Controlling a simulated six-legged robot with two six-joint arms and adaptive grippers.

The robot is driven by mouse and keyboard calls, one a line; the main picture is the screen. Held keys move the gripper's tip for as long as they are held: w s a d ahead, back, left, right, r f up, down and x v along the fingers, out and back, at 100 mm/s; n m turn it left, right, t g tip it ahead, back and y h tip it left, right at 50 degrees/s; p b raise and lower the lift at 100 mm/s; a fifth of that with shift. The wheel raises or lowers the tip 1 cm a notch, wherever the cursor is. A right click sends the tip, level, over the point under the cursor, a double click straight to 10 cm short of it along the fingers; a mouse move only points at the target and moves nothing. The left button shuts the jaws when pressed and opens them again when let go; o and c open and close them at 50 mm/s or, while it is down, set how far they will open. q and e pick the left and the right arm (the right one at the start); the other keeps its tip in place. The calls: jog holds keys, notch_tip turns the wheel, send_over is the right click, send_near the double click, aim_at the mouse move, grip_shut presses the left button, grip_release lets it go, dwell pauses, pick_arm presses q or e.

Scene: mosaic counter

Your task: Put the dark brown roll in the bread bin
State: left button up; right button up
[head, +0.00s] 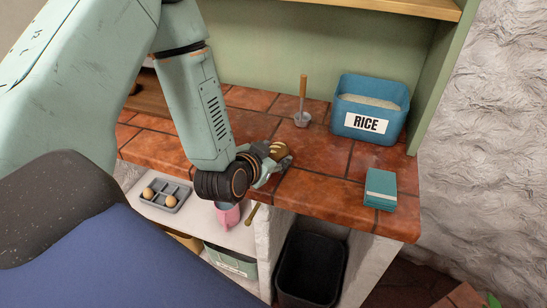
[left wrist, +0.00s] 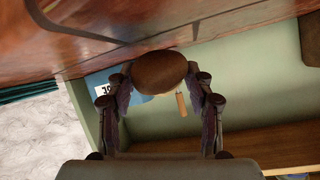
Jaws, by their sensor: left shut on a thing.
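My left gripper (head: 276,160) is shut on the dark brown roll (head: 278,150), low over the red tiled counter (head: 318,190); I cannot tell whether the roll touches the tiles. In the left wrist view the roll (left wrist: 160,72) is rounded and sits between the two fingers of the gripper (left wrist: 160,88). I cannot make out a bread bin for sure. A green container (head: 230,262) with a label too small to read stands on the shelf below. My right gripper is not in view.
A blue rice bin (head: 368,105), a wooden-handled tool (head: 302,100) and a teal stack (head: 380,188) stand on the counter. Below are an egg tray (head: 165,196), a pink object (head: 228,216) and a black bin (head: 310,265).

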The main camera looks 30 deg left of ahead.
aim_at(273, 150)
pick_arm(q)
notch_tip(273, 150, up, 8)
jog(key=shift+f+p, duration=0.25)
jog(key=shift+p, duration=0.65)
jog(key=shift+r, duration=0.4)
